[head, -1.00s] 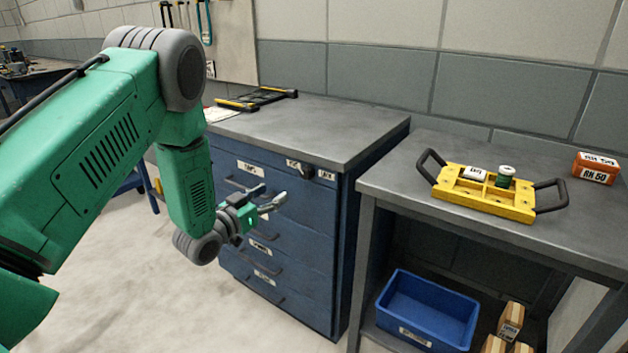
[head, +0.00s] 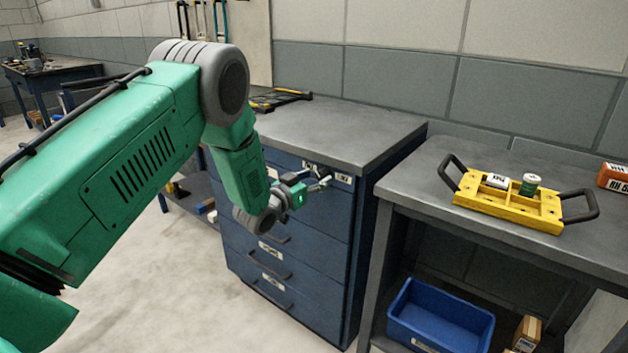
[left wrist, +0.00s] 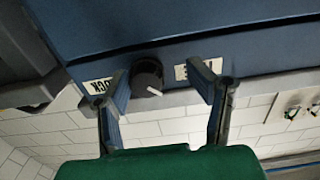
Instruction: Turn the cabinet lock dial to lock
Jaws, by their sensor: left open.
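The dark, round lock dial (left wrist: 147,76) is on the blue cabinet (head: 285,225) near the top of its front. In the left wrist view its white pointer mark slants to the lower right. A "LOCK" label (left wrist: 98,86) is left of the dial there, and another label (left wrist: 181,72), hard to read, is right of it. My left gripper (head: 321,183) is at the cabinet front by the dial. In the left wrist view its open fingers (left wrist: 160,88) stand on either side of the dial, with gaps. In the head view the gripper partly hides the dial. My right gripper is out of view.
The cabinet top (head: 345,130) is mostly clear.

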